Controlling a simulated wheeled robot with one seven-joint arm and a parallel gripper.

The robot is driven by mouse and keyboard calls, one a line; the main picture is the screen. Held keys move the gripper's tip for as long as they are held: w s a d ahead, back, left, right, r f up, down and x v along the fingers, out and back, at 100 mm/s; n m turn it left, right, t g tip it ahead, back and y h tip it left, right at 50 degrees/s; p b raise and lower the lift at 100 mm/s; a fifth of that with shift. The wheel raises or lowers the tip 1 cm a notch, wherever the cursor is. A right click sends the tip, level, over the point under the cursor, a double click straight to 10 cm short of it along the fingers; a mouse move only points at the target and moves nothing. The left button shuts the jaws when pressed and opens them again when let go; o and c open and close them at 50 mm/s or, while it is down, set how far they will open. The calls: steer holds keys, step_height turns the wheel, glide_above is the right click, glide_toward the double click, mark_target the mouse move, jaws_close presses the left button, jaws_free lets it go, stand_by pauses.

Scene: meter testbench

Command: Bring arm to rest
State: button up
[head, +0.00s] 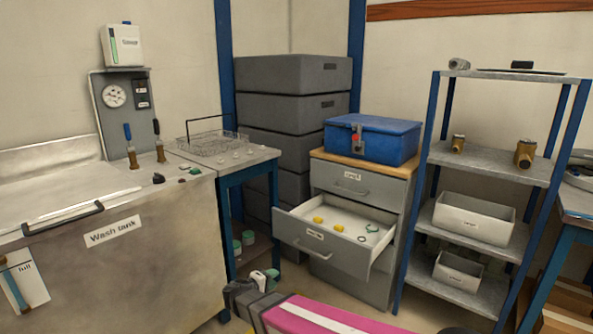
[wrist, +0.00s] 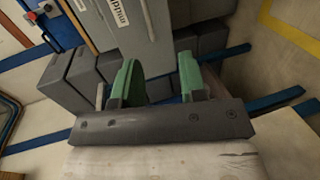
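My gripper (head: 264,277) is low at the bottom middle of the head view, in front of the open drawer and the side table. It also shows in the wrist view (wrist: 159,75), where its two green fingers stand apart with nothing between them. My pink arm link (head: 325,316) runs to the bottom edge of the head view. The wrist view looks past the fingers at the grey drawer unit (wrist: 135,35), seen turned and partly hidden by the gripper.
The drawer (head: 322,252) stands pulled out, with several small yellow and green parts inside. A blue box (head: 372,140) sits on the cabinet. The wash tank (head: 110,255) is left, a side table (head: 225,167) beside it, a shelf rack (head: 487,165) right.

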steer(key=s+d+m+g+y, duration=0.2)
steer(key=d+m+g+y, duration=0.1)
steer(key=d, duration=0.6)
steer(key=s+d+r+m+g+y, duration=0.1)
steer(key=s+d+m+g+y, duration=0.2)
steer(key=d, duration=0.6)
steer(key=s+d+m+g+y, duration=0.2)
steer(key=d+m+g+y, duration=0.1)
steer(key=d, duration=0.7)
steer(key=shift+s+r+m+g+y, duration=0.15)
steer(key=shift+s+m+g+y, duration=0.3)
steer(key=shift+g, duration=0.75)
